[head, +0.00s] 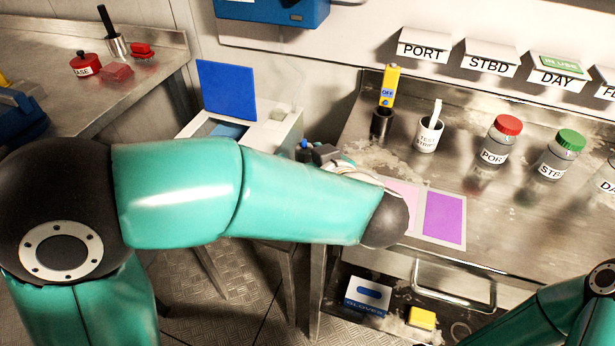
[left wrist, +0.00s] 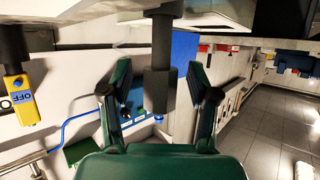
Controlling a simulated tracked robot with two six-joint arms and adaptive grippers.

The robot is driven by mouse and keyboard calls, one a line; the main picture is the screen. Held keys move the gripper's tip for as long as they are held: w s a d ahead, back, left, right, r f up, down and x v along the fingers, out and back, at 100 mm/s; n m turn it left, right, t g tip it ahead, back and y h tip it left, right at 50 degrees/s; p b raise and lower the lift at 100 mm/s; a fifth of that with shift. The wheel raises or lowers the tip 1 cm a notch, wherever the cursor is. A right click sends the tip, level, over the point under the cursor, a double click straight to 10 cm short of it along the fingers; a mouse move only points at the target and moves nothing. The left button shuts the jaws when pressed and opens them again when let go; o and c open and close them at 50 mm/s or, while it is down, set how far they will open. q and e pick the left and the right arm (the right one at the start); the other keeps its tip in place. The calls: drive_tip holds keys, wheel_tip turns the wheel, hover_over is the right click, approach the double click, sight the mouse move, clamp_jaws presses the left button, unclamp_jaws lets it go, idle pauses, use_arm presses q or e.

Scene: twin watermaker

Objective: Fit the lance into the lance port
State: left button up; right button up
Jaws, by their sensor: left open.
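My left gripper (left wrist: 150,80) is open in the left wrist view, one dark green finger on each side. A dark grey upright cylinder (left wrist: 158,95) with a thin rod and a small blue tip shows between the fingers; I cannot tell whether they touch it or whether it is the lance. In the head view my left forearm hides most of the gripper; a few dark parts show beyond it, near a small blue knob (head: 304,144). I cannot make out the lance port for certain. My right gripper is outside both views.
A white box with a raised blue lid (head: 228,90) stands behind my left arm. The steel counter holds a yellow meter (head: 389,86) in a black cup, a test-strip cup (head: 428,134), a red-capped jar (head: 500,140), a green-capped jar (head: 560,155) and a purple panel (head: 443,217).

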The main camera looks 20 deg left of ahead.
use_arm(q)
clamp_jaws()
drive_tip(key=shift+r, duration=0.1)
idle(0.4)
wheel_tip(320, 180, up, 20)
drive_tip(key=p, duration=0.5)
idle(0.3)
